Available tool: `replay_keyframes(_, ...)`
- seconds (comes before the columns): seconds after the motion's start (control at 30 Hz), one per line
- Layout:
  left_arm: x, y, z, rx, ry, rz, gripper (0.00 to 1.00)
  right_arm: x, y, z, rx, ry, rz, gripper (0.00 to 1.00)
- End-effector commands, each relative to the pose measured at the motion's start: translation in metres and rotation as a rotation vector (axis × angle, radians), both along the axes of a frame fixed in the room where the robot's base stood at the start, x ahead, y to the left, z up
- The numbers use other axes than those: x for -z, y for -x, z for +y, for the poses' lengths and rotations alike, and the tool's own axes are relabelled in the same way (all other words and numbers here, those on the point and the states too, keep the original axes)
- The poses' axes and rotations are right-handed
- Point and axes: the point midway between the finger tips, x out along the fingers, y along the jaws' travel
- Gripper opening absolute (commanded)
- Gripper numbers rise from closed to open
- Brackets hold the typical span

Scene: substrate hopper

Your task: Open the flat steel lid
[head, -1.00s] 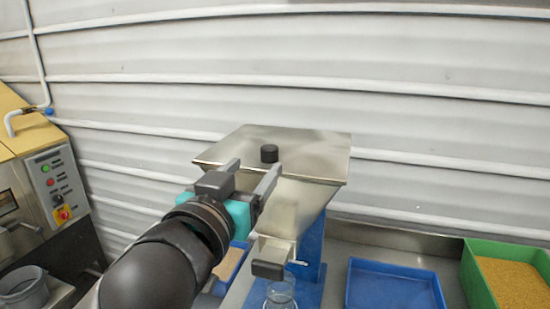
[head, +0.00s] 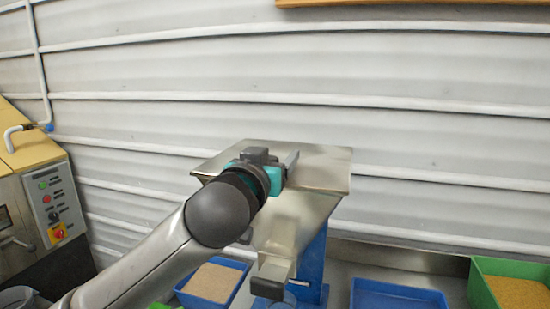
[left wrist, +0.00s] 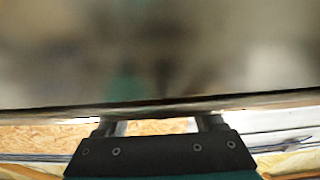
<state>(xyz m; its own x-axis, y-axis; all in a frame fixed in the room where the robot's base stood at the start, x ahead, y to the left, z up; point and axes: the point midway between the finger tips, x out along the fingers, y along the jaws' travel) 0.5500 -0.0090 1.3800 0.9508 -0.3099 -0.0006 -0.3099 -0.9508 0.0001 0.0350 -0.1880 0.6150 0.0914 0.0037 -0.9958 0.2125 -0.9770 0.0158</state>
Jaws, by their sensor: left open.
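The flat steel lid (head: 325,165) lies closed and level on top of the steel hopper (head: 290,222). My left gripper (head: 276,158) is open and empty, and in the head view it overlaps the lid's middle. It hides the black knob on the lid. In the left wrist view a blurred, reflective steel surface, apparently the lid (left wrist: 160,55), fills the upper part. The gripper's two fingers (left wrist: 160,124) end at its dark edge there, and their tips are hidden. I cannot tell whether they touch it. My right gripper is not in view.
A blue stand (head: 313,262) supports the hopper. A blue tray (head: 395,298) and a green bin (head: 485,290) of grain stand at the right. A blue tray of brown material (head: 215,280) is at the left. A control panel (head: 52,205) stands far left; the ribbed wall is behind.

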Motion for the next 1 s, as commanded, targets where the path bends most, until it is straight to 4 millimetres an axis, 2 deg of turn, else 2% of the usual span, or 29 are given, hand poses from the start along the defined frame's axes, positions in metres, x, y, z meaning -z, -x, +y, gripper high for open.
replay_keyframes(0.3,-0.0003,-0.0018,-0.0006,0.000,0.000,0.000,0.69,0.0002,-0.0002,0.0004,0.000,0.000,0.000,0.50)
replay_keyframes(0.33,-0.0003,-0.0018,-0.0006,0.000,0.000,-0.001,0.67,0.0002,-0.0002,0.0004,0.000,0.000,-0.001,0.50)
replay_keyframes(0.9,0.0000,-0.0017,-0.0003,-0.001,0.000,0.000,0.03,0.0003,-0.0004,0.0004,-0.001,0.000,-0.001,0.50)
replay_keyframes(1.0,0.0000,-0.0017,-0.0003,-0.001,0.000,0.000,0.00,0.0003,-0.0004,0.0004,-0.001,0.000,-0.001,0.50)
